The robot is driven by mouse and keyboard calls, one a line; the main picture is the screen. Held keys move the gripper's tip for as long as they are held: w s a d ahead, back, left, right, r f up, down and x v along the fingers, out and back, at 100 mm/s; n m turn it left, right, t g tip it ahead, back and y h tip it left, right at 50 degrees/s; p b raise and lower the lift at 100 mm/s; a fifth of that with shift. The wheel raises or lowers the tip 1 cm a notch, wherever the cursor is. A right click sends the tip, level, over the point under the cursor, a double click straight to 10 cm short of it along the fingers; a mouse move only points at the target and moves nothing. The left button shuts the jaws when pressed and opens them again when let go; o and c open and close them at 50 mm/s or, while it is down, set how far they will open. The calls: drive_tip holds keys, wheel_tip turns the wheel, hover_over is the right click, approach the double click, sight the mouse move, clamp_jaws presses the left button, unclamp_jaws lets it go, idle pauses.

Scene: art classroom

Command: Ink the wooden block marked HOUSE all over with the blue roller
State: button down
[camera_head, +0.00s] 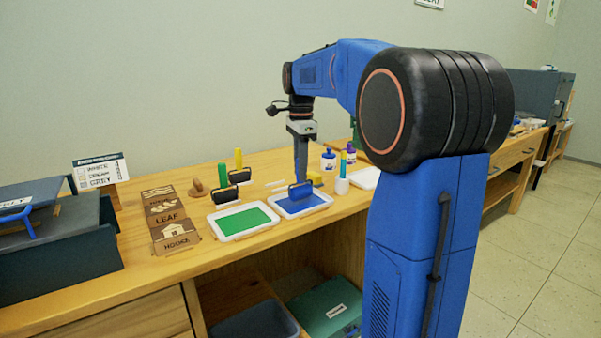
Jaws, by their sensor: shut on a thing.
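The wooden block marked HOUSE (176,240) lies at the front of a row of wooden blocks on the bench, with a pale house shape on its brown face. No blue shows on it. The blue roller (300,190) is upright, its roller down at the blue ink in the white tray (325,207). Whether it touches the ink is hard to tell. My gripper (301,143) points straight down above the tray and is shut on the roller's handle. The fingertips are small and partly dark in this view.
The LEAF block (167,219) adjoins HOUSE. A green ink tray (243,221) lies between the blocks and the blue tray. Green (223,182) and yellow (239,163) rollers stand behind it. A white cup (342,186) is to the right. A dark press (60,245) fills the left.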

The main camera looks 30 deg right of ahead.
drive_tip(key=shift+r, duration=2.75)
